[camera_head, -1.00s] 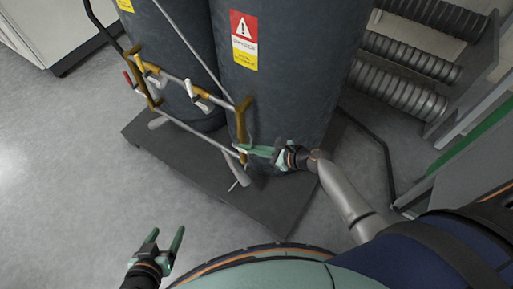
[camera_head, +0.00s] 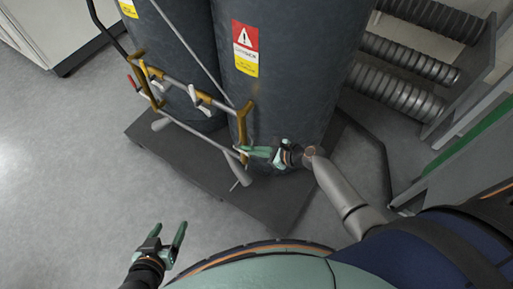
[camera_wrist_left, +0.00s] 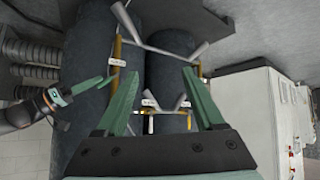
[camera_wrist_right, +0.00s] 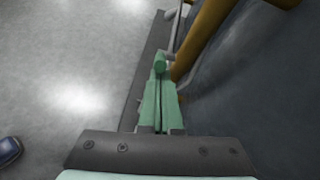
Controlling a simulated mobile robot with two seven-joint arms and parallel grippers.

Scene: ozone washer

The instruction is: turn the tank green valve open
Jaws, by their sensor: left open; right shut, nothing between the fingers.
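Two dark grey tanks (camera_head: 280,80) stand side by side on a dark base plate (camera_head: 190,165). My left gripper (camera_head: 170,226) is open and empty over the floor, away from the tanks.
Brass and grey pipes (camera_head: 200,97) cross the tank fronts, with a red handle (camera_head: 130,82) at the left end. Ribbed hoses (camera_head: 410,65) and a grey frame (camera_head: 470,110) are at the right. A white cabinet (camera_head: 55,30) stands back left. The left floor is clear.

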